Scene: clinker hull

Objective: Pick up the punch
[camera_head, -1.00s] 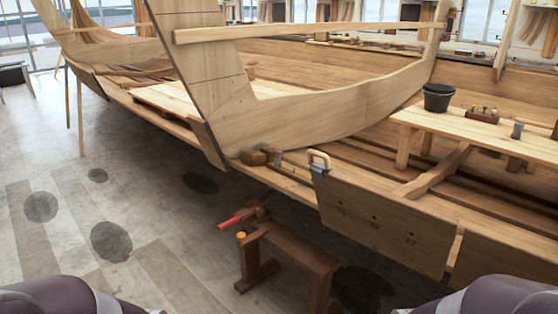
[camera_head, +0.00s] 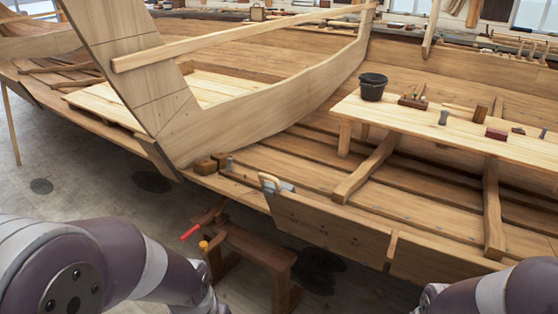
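I cannot pick out the punch for certain. A low dark wooden stool or trestle (camera_head: 262,248) stands below the hull edge. A red-handled item (camera_head: 190,232) and a small yellow-topped item (camera_head: 203,245) show at its left end. Small tools lie on the pale bench (camera_head: 460,142) inside the hull, too small to name surely. My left arm enters at the lower left and my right arm at the lower right. Neither gripper shows in the frame.
On the bench are a black bucket (camera_head: 372,86), a wooden rack of small tools (camera_head: 413,101), a grey cylinder (camera_head: 443,117) and a dark red block (camera_head: 497,134). A plank (camera_head: 325,222) with a clamp (camera_head: 270,183) edges the hull. Dark patches mark the floor.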

